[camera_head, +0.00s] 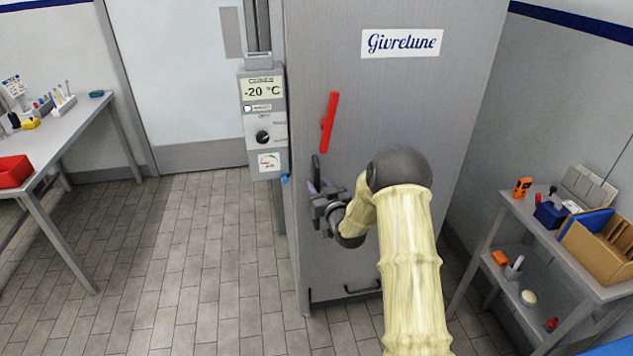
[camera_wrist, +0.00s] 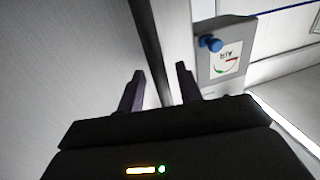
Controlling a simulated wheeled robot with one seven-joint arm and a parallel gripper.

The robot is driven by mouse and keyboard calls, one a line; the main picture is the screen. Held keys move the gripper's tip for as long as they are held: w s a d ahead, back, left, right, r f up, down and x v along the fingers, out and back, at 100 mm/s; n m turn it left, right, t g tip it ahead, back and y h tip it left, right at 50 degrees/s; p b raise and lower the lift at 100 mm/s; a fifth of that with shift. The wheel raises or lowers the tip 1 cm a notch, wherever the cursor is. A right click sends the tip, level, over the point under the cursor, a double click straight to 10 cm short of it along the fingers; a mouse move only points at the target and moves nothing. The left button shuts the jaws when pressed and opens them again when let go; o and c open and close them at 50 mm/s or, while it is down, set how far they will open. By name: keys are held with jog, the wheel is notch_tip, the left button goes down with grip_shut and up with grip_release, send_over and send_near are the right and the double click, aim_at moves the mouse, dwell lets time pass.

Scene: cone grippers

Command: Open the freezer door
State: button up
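The tall grey freezer door (camera_head: 400,110) bears a "Givrelune" label and looks shut. A red lever (camera_head: 329,122) stands nearly upright near its left edge. A black piece (camera_head: 316,165) sits below the lever, just above my gripper, partly hidden by it. My gripper (camera_head: 322,190) is at the door's left side, below the red lever. In the wrist view, my gripper's two fingers (camera_wrist: 159,82) are spread apart. A long dark bar (camera_wrist: 150,45) runs between them, with gaps on both sides. I cannot tell how deep the bar sits between the fingers.
A grey control box (camera_head: 263,125) showing -20 °C is fixed left of the door; its gauge (camera_wrist: 225,62) shows in the wrist view. A bench (camera_head: 75,125) stands left, a loaded shelf cart (camera_head: 560,240) right. The tiled floor (camera_head: 190,260) at left is clear.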

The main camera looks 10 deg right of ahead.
jog(key=shift+w+a, duration=0.15)
jog(key=shift+w, duration=0.6)
grip_shut()
